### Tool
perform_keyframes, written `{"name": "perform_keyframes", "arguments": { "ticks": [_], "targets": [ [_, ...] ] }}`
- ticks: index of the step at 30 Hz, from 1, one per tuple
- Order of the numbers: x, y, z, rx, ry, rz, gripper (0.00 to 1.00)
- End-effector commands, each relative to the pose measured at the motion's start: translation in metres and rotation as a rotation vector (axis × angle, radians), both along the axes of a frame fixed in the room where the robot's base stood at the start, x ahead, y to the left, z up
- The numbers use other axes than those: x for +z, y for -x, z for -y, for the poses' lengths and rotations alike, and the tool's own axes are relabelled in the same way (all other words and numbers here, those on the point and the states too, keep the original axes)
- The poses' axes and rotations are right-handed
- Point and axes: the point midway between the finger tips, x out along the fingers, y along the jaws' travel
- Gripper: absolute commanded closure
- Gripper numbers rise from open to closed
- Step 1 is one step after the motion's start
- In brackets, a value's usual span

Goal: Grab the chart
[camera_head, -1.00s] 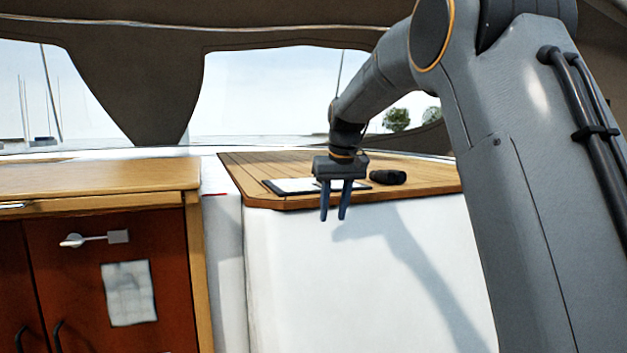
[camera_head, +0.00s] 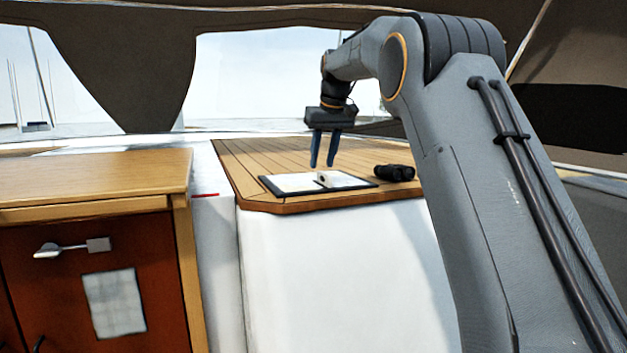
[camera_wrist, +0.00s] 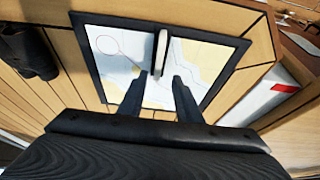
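The chart (camera_head: 292,183) lies flat in a dark-edged frame on the slatted wooden top. In the wrist view the chart (camera_wrist: 205,62) shows pale map markings and a drawn circle. My gripper (camera_head: 322,166) points down above the chart, fingers apart and empty. In the wrist view the fingertips (camera_wrist: 158,82) lie over the chart's near half, close to the white piece. I cannot tell the exact height of the gap.
Black binoculars (camera_head: 394,172) lie right of the chart on the wooden top (camera_head: 243,155). A wooden cabinet (camera_head: 90,180) stands at left, with a metal latch (camera_head: 72,248) and a pale gridded sheet (camera_head: 115,303) on its door. The air around the gripper is clear.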

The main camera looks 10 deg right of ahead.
Motion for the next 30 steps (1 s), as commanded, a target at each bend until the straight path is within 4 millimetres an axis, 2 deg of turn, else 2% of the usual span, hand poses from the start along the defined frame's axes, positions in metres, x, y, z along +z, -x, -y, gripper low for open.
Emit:
{"name": "perform_keyframes", "arguments": {
  "ticks": [12, 20, 26, 30],
  "targets": [
    [-0.039, -0.019, -0.001, 0.002, 0.000, -0.002, 0.69],
    [-0.042, -0.021, -0.002, 0.004, -0.001, 0.000, 0.69],
    [-0.042, -0.021, -0.002, 0.004, -0.001, 0.000, 0.99],
    [-0.041, -0.021, -0.002, 0.003, 0.000, 0.002, 1.00]
  ]
}}
